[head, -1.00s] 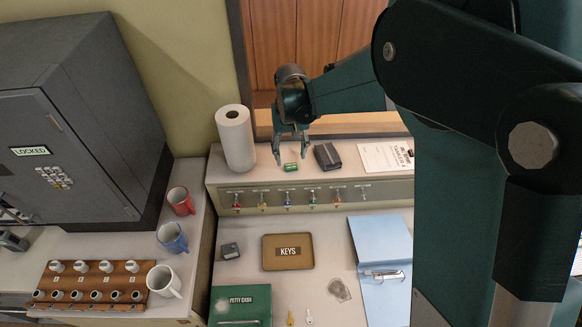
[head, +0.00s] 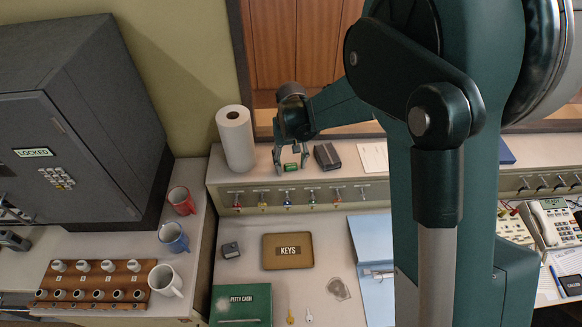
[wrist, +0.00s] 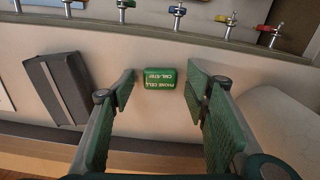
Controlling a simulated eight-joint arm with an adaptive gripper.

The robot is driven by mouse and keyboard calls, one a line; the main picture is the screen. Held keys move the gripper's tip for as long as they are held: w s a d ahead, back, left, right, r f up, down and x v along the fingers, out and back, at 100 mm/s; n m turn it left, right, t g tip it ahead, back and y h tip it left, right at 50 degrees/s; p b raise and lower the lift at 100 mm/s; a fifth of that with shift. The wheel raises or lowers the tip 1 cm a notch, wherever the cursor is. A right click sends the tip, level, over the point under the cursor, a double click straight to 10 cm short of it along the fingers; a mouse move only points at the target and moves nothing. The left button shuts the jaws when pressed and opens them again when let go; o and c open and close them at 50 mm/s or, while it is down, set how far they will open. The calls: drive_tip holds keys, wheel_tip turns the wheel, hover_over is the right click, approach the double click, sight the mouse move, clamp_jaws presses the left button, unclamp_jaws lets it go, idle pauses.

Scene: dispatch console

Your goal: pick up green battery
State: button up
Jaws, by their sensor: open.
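The green battery (head: 291,167) lies on the raised shelf between the paper towel roll and a dark grey box. In the wrist view the battery (wrist: 160,79) is a small green block with pale lettering. It sits just beyond and between the fingertips. My gripper (head: 290,162) is open and points down at the shelf, right over the battery. In the wrist view my gripper (wrist: 160,88) has its two green pads spread on either side, with a gap between each pad and the battery. Nothing is held.
The paper towel roll (head: 236,139) stands close on the left and the dark grey box (head: 327,156) close on the right. A row of coloured key switches (head: 287,199) lines the shelf's front. Below are a KEYS tray (head: 288,265) and a green PETTY CASH box (head: 241,303).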

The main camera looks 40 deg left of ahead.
sight(291, 166)
drive_tip(key=c, duration=0.9)
drive_tip(key=shift+c, duration=0.2)
drive_tip(key=shift+r, duration=0.1)
wheel_tip(291, 166, up, 10)
drive_tip(key=b, duration=0.1)
idle(0.3)
idle(0.4)
